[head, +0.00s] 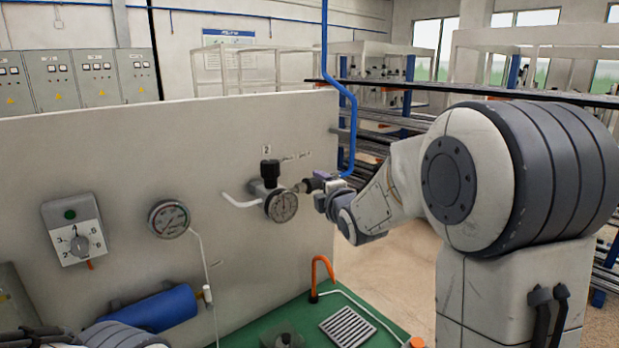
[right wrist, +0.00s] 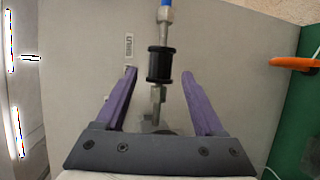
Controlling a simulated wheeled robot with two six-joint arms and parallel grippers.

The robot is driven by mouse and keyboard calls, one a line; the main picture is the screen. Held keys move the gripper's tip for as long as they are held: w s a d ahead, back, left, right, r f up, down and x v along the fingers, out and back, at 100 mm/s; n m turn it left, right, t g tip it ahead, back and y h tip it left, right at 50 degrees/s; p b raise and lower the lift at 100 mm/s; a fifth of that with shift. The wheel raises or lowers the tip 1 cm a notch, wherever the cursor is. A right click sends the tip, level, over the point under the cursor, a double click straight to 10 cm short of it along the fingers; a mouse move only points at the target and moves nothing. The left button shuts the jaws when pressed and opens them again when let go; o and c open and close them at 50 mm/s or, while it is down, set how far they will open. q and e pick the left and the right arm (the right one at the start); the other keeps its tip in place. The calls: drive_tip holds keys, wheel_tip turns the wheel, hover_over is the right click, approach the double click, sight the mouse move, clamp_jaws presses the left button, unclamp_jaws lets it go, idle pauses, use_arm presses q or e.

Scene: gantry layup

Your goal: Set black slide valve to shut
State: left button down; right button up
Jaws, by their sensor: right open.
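The black slide valve shows in the right wrist view as a ribbed black sleeve (right wrist: 160,64) on a metal stem, with a blue hose (right wrist: 166,14) at its far end. In the head view a dark piece beside the gauge, partly covered by my gripper, appears to be this sleeve (head: 311,184). My right gripper (head: 323,178) is at the valve. In the right wrist view its two purple fingers (right wrist: 158,74) are spread, one on each side of the sleeve, with visible gaps and no contact seen. My left gripper cannot be made out.
A round gauge (head: 281,206) with a black knob (head: 270,169) above it sits left of the valve on the pale panel (head: 120,150). An orange hook (head: 320,276) stands on the green bench (head: 370,305). A dial box (head: 75,230), second gauge (head: 168,219) and blue cylinder (head: 155,312) are further left.

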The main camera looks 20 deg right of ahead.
drive_tip(key=w+f+p, duration=0.1)
drive_tip(key=w+p, duration=0.2)
drive_tip(key=w, duration=0.5)
drive_tip(key=shift+w+d+f+p, duration=0.15)
drive_tip(key=shift+w+f+p, duration=0.1)
drive_tip(key=shift+w+p, duration=0.1)
clamp_jaws()
idle(1.0)
